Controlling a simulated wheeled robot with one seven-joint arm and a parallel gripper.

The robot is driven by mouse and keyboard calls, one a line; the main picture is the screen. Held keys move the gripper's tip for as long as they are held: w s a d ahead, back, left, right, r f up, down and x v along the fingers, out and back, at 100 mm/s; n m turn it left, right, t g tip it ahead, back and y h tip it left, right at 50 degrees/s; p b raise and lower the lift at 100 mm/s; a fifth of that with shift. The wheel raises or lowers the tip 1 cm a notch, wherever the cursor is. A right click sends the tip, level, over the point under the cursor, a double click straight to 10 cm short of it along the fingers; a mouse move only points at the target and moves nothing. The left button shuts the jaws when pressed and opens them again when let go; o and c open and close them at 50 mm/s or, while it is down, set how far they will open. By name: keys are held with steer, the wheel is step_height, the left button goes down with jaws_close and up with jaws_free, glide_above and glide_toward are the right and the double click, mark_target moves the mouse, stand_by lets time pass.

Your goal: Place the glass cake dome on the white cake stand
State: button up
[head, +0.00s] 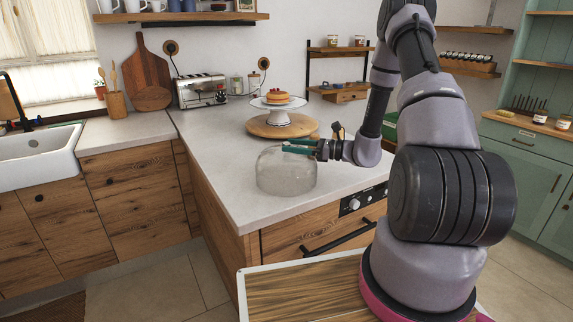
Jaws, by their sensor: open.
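The glass cake dome (285,177) is clear and stands upright on the light countertop, near its front corner. The white cake stand (278,115) is behind it, on a round wooden board (262,129), and holds a small cake (277,97) with red fruit on top. My gripper (288,147) reaches in from the right at the top of the dome. Its green-tipped fingers are open around the dome's top area. I cannot tell whether they touch the glass, and the dome's knob is hidden by the fingers.
A toaster (202,91) stands at the back left, with small jars (254,83) beside it. A low wooden shelf unit (338,71) is at the back right. The countertop (215,150) is clear left of the dome. Its front edge is close to the dome.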

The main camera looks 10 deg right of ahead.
jaws_close()
stand_by(1.4)
